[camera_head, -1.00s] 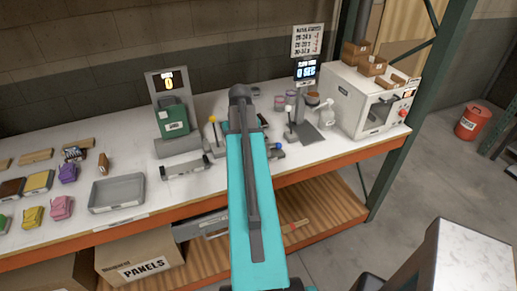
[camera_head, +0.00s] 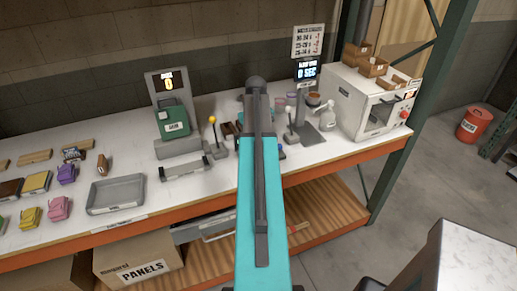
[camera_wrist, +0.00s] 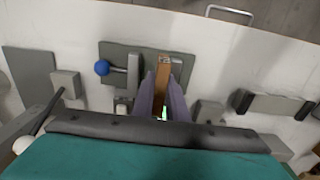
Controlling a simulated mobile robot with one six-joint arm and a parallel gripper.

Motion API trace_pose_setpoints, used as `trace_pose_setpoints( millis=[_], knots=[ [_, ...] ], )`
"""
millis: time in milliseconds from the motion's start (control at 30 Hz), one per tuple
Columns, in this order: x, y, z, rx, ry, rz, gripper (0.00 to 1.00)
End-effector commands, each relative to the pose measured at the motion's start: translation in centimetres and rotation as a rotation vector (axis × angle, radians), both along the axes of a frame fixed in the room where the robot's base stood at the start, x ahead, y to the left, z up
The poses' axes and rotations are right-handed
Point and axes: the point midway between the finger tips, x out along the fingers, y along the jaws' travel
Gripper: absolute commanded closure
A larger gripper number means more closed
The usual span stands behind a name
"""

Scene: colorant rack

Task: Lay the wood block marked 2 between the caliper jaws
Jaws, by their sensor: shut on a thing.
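My gripper (camera_wrist: 161,88) shows in the wrist view, with its two fingers shut on a brown wood block (camera_wrist: 162,70). The block is long and narrow, its far end sticking out past the fingertips. I cannot read a mark on it. Below or beside it is a grey plate (camera_wrist: 120,50) with a lever that ends in a blue ball (camera_wrist: 101,67). This may be the caliper, but I cannot clearly tell its jaws or whether the block touches anything. In the head view, my arm hides the gripper and block.
In the wrist view, a dark-ended grey fixture (camera_wrist: 270,104) is at right. In the head view, a green device (camera_head: 174,120), a yellow-knobbed lever (camera_head: 213,121) and a grey tray (camera_head: 116,208) stand left of my arm. A white oven (camera_head: 352,105) is at right.

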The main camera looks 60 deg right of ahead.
Motion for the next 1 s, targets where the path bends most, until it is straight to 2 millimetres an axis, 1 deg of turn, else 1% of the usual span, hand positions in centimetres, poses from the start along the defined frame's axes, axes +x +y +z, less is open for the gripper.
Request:
trace_pose_setpoints(
  millis=[167, 267, 367, 500, 633, 767, 1000],
  knots=[
    [0.0, -0.1, 0.0, 0.000, 0.000, -0.001, 1.00],
    [0.0, -0.6, -0.1, 0.000, 0.000, -0.002, 1.00],
    [-0.1, -1.5, -0.2, 0.000, 0.000, -0.003, 1.00],
    [-0.2, -1.3, -2.0, 0.001, 0.001, -0.002, 1.00],
    [-0.2, -1.3, -3.2, 0.001, 0.001, -0.002, 1.00],
    [-0.2, -1.3, -3.7, 0.000, 0.000, -0.002, 1.00],
    [-0.2, -1.4, -3.6, 0.000, 0.000, -0.002, 1.00]
  ],
)
